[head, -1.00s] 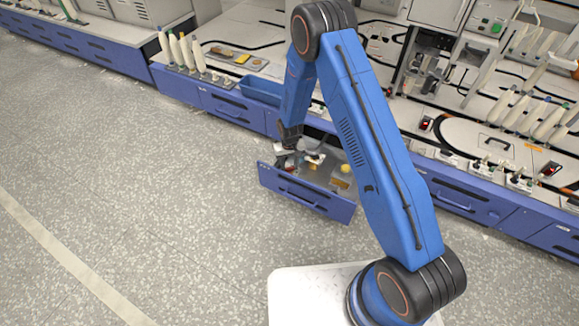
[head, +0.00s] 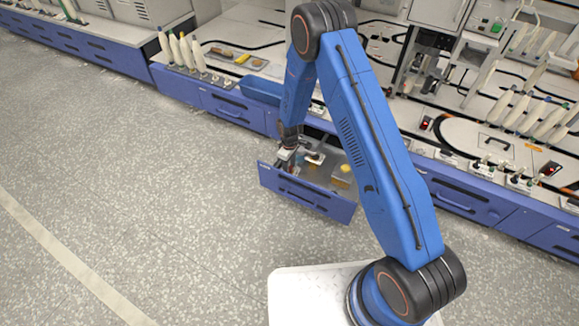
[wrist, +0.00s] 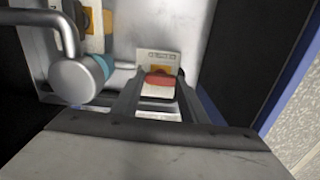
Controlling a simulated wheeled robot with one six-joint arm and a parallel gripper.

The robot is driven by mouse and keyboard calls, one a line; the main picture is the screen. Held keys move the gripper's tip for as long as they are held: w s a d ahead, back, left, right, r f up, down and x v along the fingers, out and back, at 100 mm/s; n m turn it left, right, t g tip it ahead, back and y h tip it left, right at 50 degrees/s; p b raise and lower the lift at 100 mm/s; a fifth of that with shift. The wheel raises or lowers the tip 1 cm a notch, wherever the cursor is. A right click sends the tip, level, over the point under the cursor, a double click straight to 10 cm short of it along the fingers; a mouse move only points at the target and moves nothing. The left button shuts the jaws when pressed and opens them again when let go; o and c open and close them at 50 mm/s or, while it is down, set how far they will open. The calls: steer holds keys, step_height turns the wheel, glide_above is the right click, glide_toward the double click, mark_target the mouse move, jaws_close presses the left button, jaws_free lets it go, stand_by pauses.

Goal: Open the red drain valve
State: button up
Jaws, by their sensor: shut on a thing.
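The red drain valve (wrist: 160,80) shows its red handle inside the open blue drawer (head: 306,196), in front of a small pale label plate. My gripper (wrist: 158,90) has a dark finger on each side of the red handle and is shut on it. In the head view my gripper (head: 286,158) reaches down into the left part of the drawer. The valve is hidden there behind my gripper and the drawer front. How far the handle is turned cannot be told.
In the wrist view, a silver pipe fitting (wrist: 76,80) with a teal ring stands close left of my gripper, and a yellow-orange part (wrist: 98,18) lies behind it. The drawer holds a yellow item (head: 344,170) on the right. The speckled floor before the drawer is clear.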

steer(key=shift+n, duration=0.3)
steer(key=o, duration=1)
steer(key=shift+o, duration=0.2)
steer(key=shift+r, duration=0.1)
step_height(320, 180, up, 17)
steer(key=shift+r, duration=0.2)
stand_by(0.3)
